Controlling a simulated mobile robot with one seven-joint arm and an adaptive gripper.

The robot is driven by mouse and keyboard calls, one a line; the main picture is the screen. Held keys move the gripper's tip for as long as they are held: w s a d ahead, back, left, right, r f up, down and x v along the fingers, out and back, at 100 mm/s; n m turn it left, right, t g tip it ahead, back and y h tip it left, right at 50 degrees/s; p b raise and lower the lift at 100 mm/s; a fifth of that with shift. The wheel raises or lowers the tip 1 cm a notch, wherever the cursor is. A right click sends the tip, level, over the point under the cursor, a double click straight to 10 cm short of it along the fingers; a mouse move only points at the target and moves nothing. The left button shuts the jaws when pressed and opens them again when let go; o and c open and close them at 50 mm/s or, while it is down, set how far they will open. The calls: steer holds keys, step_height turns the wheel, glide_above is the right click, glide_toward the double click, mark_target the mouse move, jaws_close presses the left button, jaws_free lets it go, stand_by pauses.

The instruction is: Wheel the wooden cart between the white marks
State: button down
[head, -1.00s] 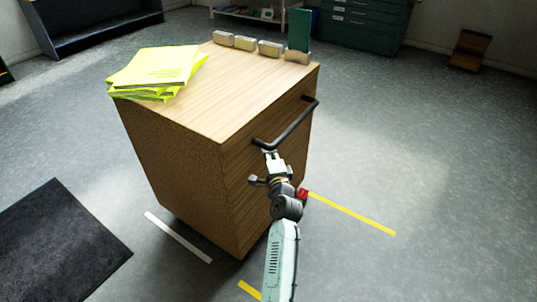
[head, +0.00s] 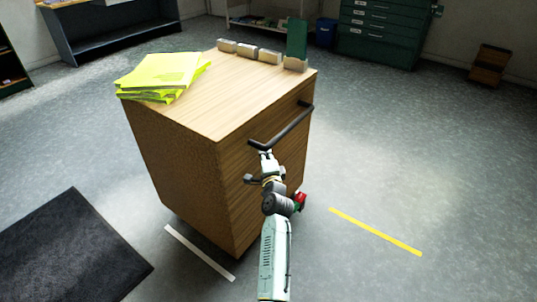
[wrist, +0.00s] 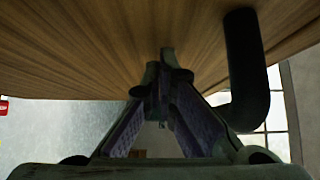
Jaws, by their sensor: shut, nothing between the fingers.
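The wooden cart (head: 195,165) stands in the middle of the head view, with a black bar handle (head: 283,125) on its right face. A white mark (head: 200,252) lies on the floor along the cart's lower left side. No second white mark shows. My gripper (head: 264,154) is at the cart's handle face, just below the near end of the handle. In the wrist view the gripper (wrist: 163,75) is shut and empty, its tips close to the wood (wrist: 90,50). The handle (wrist: 245,70) is to the right of the fingers, not between them. I cannot tell whether the tips touch the wood.
Yellow booklets (head: 160,75) and several small blocks (head: 248,51) lie on the cart top beside a green block (head: 296,42). A yellow floor line (head: 375,231) is at right, a dark mat (head: 70,250) at lower left. Open floor lies to the right and behind.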

steer(key=shift+w+a, duration=0.35)
steer(key=shift+a, duration=0.2)
steer(key=shift+a, duration=0.1)
